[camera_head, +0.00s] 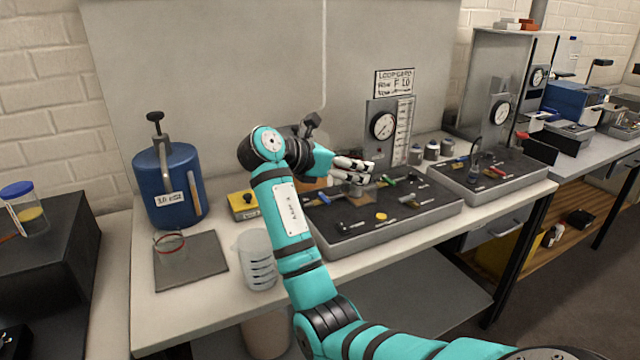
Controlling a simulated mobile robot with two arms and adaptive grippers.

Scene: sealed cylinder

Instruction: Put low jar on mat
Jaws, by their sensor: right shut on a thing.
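The dark grey square mat (205,270) lies on the bench at the left. A short clear glass vessel (170,248) with a red ring near its top stands upright on the mat's back left part. My right gripper (354,174) is above the back left of the dark tray, well to the right of the mat. Its white fingers are shut on a small clear, brownish thing (353,188), mostly hidden by the fingers. I cannot tell for sure whether this is the low jar. My left gripper is not in view.
A blue tank (170,190) stands behind the mat. A clear graduated beaker (256,260) stands just right of the mat. The tray (425,215) holds several small coloured parts, with a gauge panel (388,130) behind. A blue-lidded jar (25,212) stands at far left.

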